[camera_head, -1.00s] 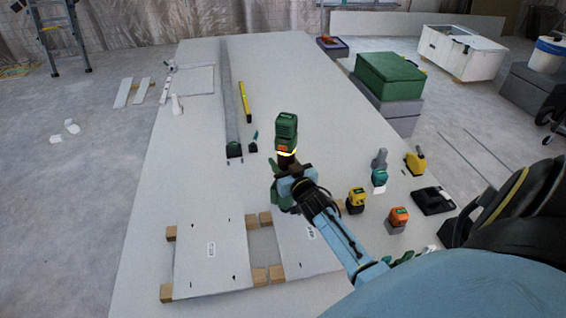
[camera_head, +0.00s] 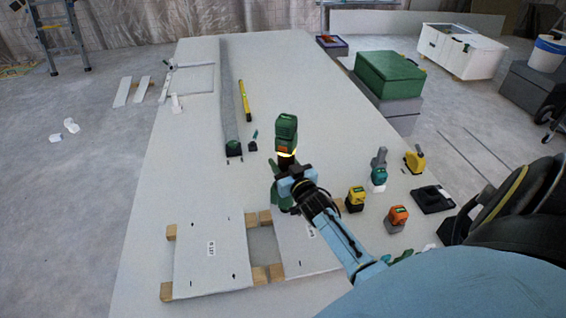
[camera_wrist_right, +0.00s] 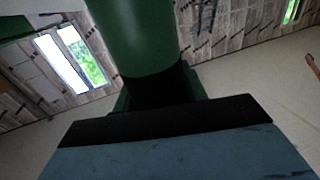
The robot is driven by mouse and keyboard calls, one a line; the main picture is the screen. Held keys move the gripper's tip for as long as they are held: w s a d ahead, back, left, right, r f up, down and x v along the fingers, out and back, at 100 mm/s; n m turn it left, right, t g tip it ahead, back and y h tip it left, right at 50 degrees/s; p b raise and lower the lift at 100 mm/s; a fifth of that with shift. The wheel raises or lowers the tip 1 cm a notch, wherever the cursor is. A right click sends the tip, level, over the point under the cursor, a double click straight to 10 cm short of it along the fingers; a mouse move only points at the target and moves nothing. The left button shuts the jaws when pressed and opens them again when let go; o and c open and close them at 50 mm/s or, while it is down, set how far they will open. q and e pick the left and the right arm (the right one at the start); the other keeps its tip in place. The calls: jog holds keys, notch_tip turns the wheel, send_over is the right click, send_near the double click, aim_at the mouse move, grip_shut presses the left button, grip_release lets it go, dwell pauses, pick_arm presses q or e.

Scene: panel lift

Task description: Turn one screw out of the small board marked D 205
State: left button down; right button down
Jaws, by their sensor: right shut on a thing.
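My right gripper (camera_head: 284,180) is shut on a green and black power driver (camera_head: 286,132) and holds it upright above the table. In the right wrist view the driver's green body (camera_wrist_right: 137,38) rises from the dark jaws. Two small white boards lie on wooden blocks at the near end of the table. The left board (camera_head: 210,260) shows a label, too small to read surely, and several dark screw spots. The right board (camera_head: 300,255) is partly covered by my arm, its label too. I cannot tell which is D 205. My left gripper is not in view.
Yellow (camera_head: 355,199) and orange (camera_head: 397,219) tools, a teal-based tool (camera_head: 379,175) and a black case (camera_head: 432,199) stand right of my arm. A long grey beam (camera_head: 229,100) and a yellow level (camera_head: 245,101) lie farther back. The table's middle is mostly clear.

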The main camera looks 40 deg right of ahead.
jog(key=shift+f+b, duration=0.55)
jog(key=shift+f, duration=0.05)
dwell(0.9)
jog(key=shift+s+f, duration=0.1)
jog(key=shift+f, duration=0.2)
dwell(1.8)
jog(key=shift+r, duration=0.1)
jog(key=shift+r+p, duration=2.4)
jog(key=shift+r, duration=0.1)
